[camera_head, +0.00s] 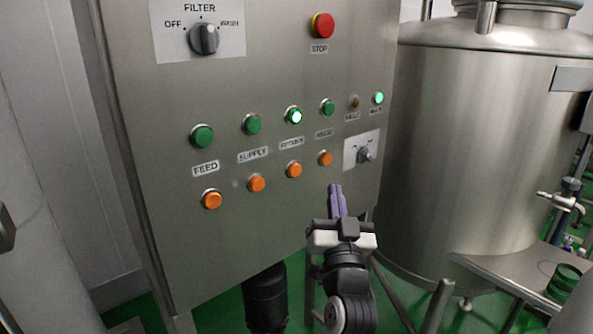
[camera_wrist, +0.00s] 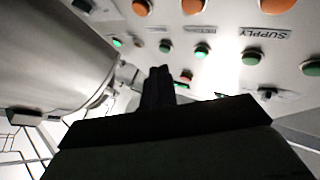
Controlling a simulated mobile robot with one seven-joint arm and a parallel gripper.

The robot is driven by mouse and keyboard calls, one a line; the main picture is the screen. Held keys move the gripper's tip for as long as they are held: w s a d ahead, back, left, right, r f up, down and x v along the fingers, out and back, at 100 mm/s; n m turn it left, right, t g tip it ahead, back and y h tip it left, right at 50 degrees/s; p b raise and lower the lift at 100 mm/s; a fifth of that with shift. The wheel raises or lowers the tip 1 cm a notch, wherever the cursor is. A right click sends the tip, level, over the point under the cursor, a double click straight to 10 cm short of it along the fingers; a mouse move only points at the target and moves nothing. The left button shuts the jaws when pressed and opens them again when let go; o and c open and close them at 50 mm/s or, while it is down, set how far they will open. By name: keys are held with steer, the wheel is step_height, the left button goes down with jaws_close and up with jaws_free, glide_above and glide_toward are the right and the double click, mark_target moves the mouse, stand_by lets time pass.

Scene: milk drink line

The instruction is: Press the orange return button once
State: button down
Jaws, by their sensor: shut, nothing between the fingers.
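The orange return button (camera_head: 294,170) is third from the left in the lower row on the steel panel, under the label that appears to read RETURN. The green button (camera_head: 294,116) above that label is lit. In the wrist view, which is upside down, the orange return button (camera_wrist: 193,6) is cut by the top edge. My gripper (camera_head: 335,188) is shut and empty, its purple fingers pointing up toward the panel. In the head view it is below and right of the return button, apart from it. Its dark fingers (camera_wrist: 158,72) also show in the wrist view.
Other orange buttons (camera_head: 325,158) flank the return button closely. A selector knob (camera_head: 364,154) is to the right of my fingers. A red stop button (camera_head: 322,26) and filter knob (camera_head: 204,38) are higher. A steel tank (camera_head: 470,150) stands right of the panel.

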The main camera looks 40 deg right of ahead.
steer(key=w+p, duration=0.2)
steer(key=w, duration=0.6)
steer(key=shift+a, duration=0.35)
steer(key=shift+w, duration=0.1)
stand_by(1.6)
steer(key=shift+w, duration=0.3)
steer(key=shift+w, duration=0.45)
stand_by(0.6)
steer(key=shift+s, duration=0.1)
steer(key=shift+s+b, duration=0.35)
steer(key=shift+s, duration=0.4)
steer(key=shift+s, duration=0.1)
steer(key=shift+s+d+b, duration=0.2)
steer(key=shift+s+b, duration=0.65)
steer(key=shift+s, duration=1.6)
